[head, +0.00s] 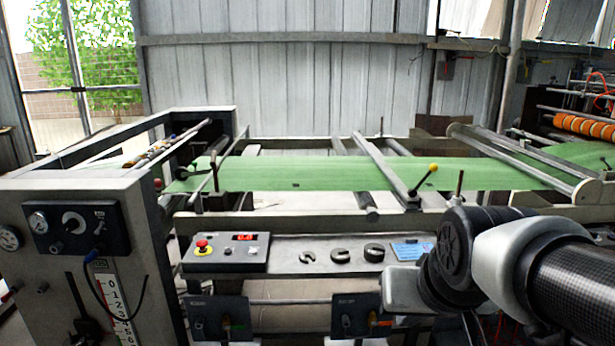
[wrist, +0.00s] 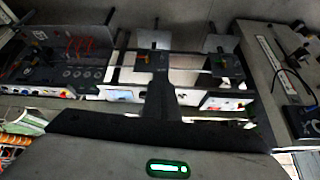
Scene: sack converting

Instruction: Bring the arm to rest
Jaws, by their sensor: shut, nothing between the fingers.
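My arm (head: 500,265) reaches in from the right edge of the head view, bent at a dark joint in front of the machine's lower right. Its pale end link (head: 404,292) overlaps the front of the machine; the fingers cannot be made out there. In the wrist view my gripper (wrist: 159,78) shows as a dark body with a green-lit mark and narrow fingers together. It is shut and holds nothing. The fingers point toward the machine's front with its lever boxes; I cannot tell how far away that is.
A green web (head: 300,173) runs across the machine's rollers. The control panel (head: 226,253) has a red stop button (head: 202,246). Two lever boxes (head: 219,318) hang below, and a blue card (head: 411,250) lies near my arm. A gauge cabinet (head: 90,240) stands at left.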

